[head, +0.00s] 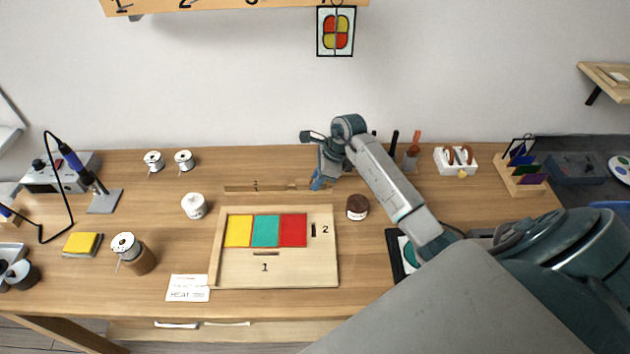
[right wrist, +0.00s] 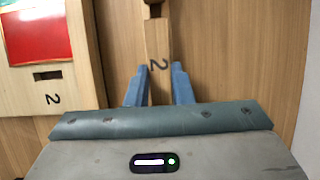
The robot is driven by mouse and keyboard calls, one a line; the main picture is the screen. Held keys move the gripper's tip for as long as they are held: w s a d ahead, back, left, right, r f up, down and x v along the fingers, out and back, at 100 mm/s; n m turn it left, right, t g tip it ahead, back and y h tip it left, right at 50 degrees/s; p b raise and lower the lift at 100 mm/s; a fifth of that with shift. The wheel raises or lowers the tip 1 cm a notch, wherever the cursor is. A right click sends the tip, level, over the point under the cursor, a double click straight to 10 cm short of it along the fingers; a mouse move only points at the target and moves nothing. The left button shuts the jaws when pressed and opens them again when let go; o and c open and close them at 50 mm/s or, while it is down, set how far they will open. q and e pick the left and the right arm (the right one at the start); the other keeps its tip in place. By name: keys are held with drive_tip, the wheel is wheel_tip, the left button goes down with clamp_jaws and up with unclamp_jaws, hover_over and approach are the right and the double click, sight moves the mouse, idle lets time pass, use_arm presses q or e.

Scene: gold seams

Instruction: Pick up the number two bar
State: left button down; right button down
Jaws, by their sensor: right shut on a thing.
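The number two bar (right wrist: 158,42) is a pale wooden strip with a black 2 on it. In the right wrist view it lies between the two blue fingers of my right gripper (right wrist: 159,88), which is shut on it. In the head view my right gripper (head: 318,183) is behind the board's back right corner, and only a short piece of the bar (head: 301,187) shows beside it. I cannot tell whether the bar is clear of the table. My left gripper is not in view.
Another numbered wooden bar (head: 250,188) lies in line to the left. In front is a wooden board (head: 230,270) with yellow, teal and red panes and slots marked 1 and 2. A brown jar (head: 357,207) and a white jar (head: 194,206) stand near the board's sides.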

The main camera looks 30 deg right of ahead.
sight(311, 181)
drive_tip(key=shift+r, duration=0.7)
wheel_tip(311, 181, up, 2)
drive_tip(key=shift+r+p, duration=0.15)
drive_tip(key=shift+p, duration=0.5)
drive_tip(key=s+a, duration=0.3)
drive_tip(key=s+a+p, duration=0.1)
drive_tip(key=s+a, duration=0.3)
drive_tip(key=s+a+r, duration=0.1)
drive_tip(key=s+a, duration=0.2)
drive_tip(key=s, duration=0.1)
drive_tip(key=shift+a+r, duration=0.1)
drive_tip(key=shift+a, duration=0.15)
drive_tip(key=shift+s+a+r+p, duration=0.3)
drive_tip(key=shift+p, duration=0.05)
drive_tip(key=shift+r, duration=0.3)
